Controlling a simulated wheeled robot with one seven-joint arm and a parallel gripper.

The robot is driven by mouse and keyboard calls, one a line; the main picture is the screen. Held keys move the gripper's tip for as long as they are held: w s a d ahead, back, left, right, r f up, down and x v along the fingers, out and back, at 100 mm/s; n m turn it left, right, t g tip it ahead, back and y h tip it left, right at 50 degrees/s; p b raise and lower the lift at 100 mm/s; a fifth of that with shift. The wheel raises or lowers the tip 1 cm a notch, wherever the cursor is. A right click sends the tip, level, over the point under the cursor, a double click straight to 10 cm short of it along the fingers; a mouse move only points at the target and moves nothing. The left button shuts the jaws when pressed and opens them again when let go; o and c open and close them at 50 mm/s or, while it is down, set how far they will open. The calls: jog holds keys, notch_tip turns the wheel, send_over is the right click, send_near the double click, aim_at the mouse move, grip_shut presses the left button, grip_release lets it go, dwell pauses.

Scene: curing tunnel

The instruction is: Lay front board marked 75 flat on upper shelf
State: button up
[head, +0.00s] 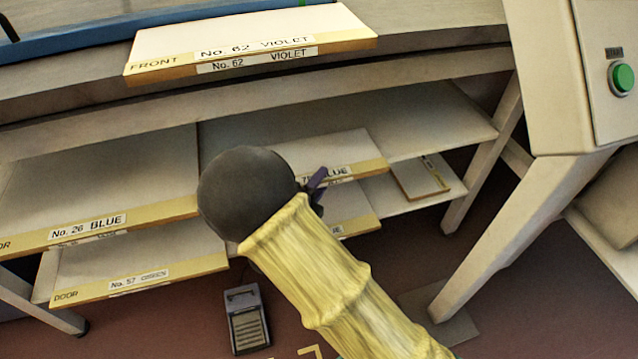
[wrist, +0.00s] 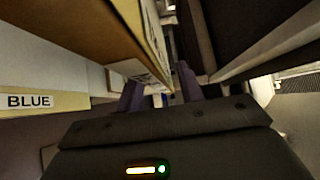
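A board with a yellow front strip (head: 372,168) lies on the upper shelf (head: 435,125) under the bench, its front edge at the shelf's front. Its label shows a 7 and BLUE; the rest is hidden behind my gripper. My gripper (head: 316,183) is at this front edge, with a purple finger over the label. In the wrist view my gripper (wrist: 160,92) has its two purple fingers apart. A labelled board edge (wrist: 150,45) runs close to them; I cannot tell whether they touch it.
Board No. 62 VIOLET (head: 240,40), marked FRONT, lies on the bench top. Board No. 26 BLUE (head: 120,190) is left on the upper level. Board No. 57 (head: 190,262) and other boards are lower. A bench leg (head: 520,240) and green-button box (head: 570,80) stand right.

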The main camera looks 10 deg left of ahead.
jog(key=shift+s+r, duration=0.1)
jog(key=shift+r, duration=0.05)
jog(key=p+v, duration=0.4)
jog(key=v, duration=0.7)
jog(key=shift+s, duration=0.4)
jog(key=shift+a, duration=0.15)
